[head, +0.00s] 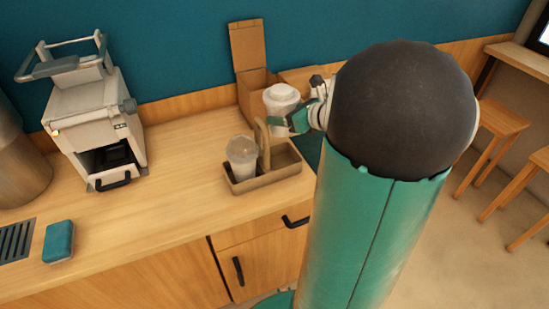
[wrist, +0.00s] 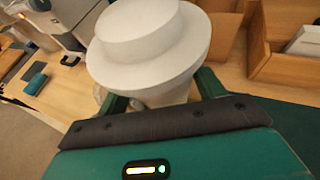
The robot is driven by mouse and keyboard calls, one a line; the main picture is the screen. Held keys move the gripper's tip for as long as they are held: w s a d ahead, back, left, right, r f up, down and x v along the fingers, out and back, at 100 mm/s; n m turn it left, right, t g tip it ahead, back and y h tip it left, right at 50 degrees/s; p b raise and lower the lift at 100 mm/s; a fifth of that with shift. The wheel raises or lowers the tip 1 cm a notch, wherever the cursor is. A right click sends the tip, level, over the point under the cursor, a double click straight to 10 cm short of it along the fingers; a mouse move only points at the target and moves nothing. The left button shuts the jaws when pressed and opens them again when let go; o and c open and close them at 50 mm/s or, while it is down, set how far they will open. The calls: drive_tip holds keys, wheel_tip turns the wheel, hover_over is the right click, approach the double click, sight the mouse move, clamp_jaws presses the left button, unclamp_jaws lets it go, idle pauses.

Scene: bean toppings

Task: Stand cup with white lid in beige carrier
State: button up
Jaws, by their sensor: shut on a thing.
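A white-lidded cup (head: 281,99) is held in my gripper (head: 298,121), above the right part of the beige carrier (head: 262,179). In the wrist view the cup's wide white lid (wrist: 148,45) fills the upper middle, and the green fingers of my gripper (wrist: 165,98) are shut around the cup below it. The carrier stands on the counter with an upright middle handle. A clear cup (head: 242,156) stands in its left side. The carrier's right side looks empty from the head view. The cup's lower part is partly hidden by the fingers and handle.
A cardboard box with an upright flap (head: 248,46) stands behind the carrier. A grey-white machine (head: 95,125) stands at the left of the counter (head: 178,165). A teal sponge (head: 59,241) lies at the front left. The counter between machine and carrier is clear.

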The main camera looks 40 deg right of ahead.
wheel_tip(320, 180, down, 14)
drive_tip(key=shift+s+f, duration=0.15)
drive_tip(key=shift+f, duration=0.1)
drive_tip(key=shift+f, duration=0.1)
drive_tip(key=o, duration=0.5)
drive_tip(key=shift+f, duration=0.1)
